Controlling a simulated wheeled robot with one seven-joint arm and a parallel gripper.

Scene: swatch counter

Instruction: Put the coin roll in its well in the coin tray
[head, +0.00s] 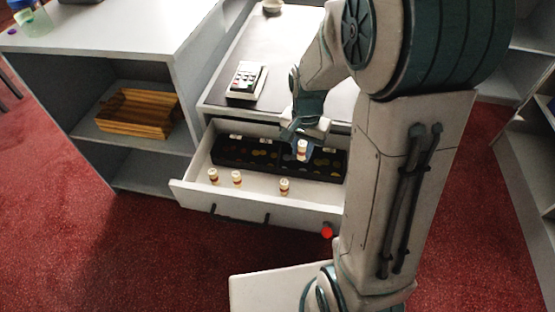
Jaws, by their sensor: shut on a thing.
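The coin tray (232,157) is a long black tray with several wells of coloured coins, lying at the back of the open white drawer (200,190). My gripper (302,146) is above the right half of the tray. It is shut on a pale coin roll (302,153) with a brownish band, held upright. Three similar rolls stand in the drawer in front of the tray: one at the left (213,175), one beside it (237,177) and one farther right (284,186). My arm hides the drawer's right end. Whether the held roll touches the tray is too small to tell.
A card terminal (246,80) lies on the dark counter top behind the drawer. A wooden tray (139,113) sits on the shelf at left. The drawer floor between the front rolls is clear.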

